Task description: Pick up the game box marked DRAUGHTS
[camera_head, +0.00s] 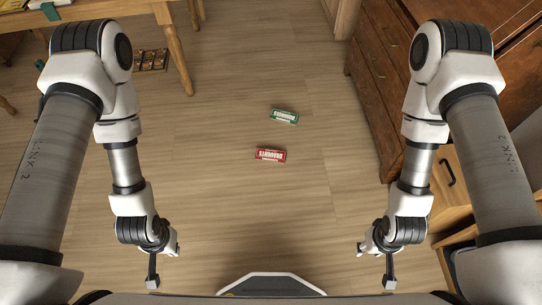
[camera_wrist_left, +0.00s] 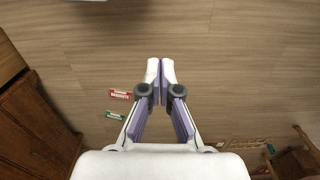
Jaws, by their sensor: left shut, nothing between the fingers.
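A red game box (camera_head: 270,155) lies flat on the wooden floor, with pale lettering that reads DRAUGHTS. It also shows in the left wrist view (camera_wrist_left: 120,95). A green box (camera_head: 284,116) lies just beyond it, and its small lettering is hard to read; it shows in the left wrist view (camera_wrist_left: 115,115) too. My left gripper (camera_head: 152,281) hangs over the floor at lower left, well apart from both boxes. In the left wrist view its fingers (camera_wrist_left: 160,72) are together and empty. My right gripper (camera_head: 389,281) hangs at lower right, away from the boxes; its fingers are too small to judge.
A wooden table (camera_head: 180,50) stands at the upper left, with a dark patterned item (camera_head: 152,60) on the floor near its legs. A brown wooden cabinet (camera_head: 380,90) stands along the right. The floor around the boxes is clear.

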